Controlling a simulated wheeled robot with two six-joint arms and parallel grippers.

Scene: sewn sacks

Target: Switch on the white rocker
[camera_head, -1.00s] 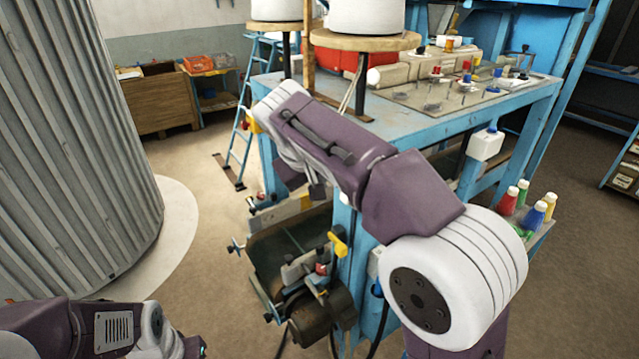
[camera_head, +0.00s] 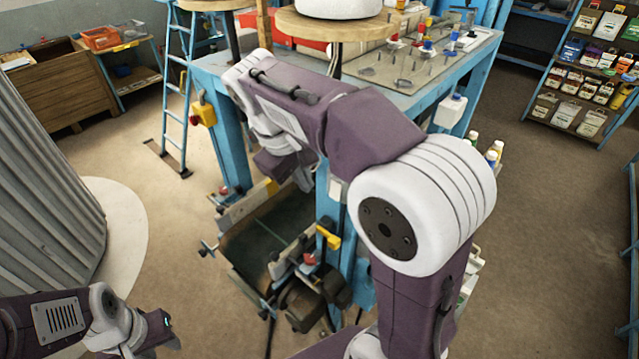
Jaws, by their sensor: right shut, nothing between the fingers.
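I cannot make out a white rocker for certain. A small pale box (camera_head: 337,189) shows on the blue bench leg, partly behind my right arm; I cannot tell whether it carries the rocker. My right gripper (camera_head: 304,180) points down beside this leg, left of the pale box and above the machine. It is shut and empty, and its tips are hard to see. My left gripper (camera_head: 166,332) is low at the left, over the floor, far from the bench leg; its fingers are too unclear to read.
The blue bench (camera_head: 420,97) bears tools and round wooden stands. A yellow box with a red button (camera_head: 204,112) is on another leg. A white bottle-like container (camera_head: 451,110) hangs at the right.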

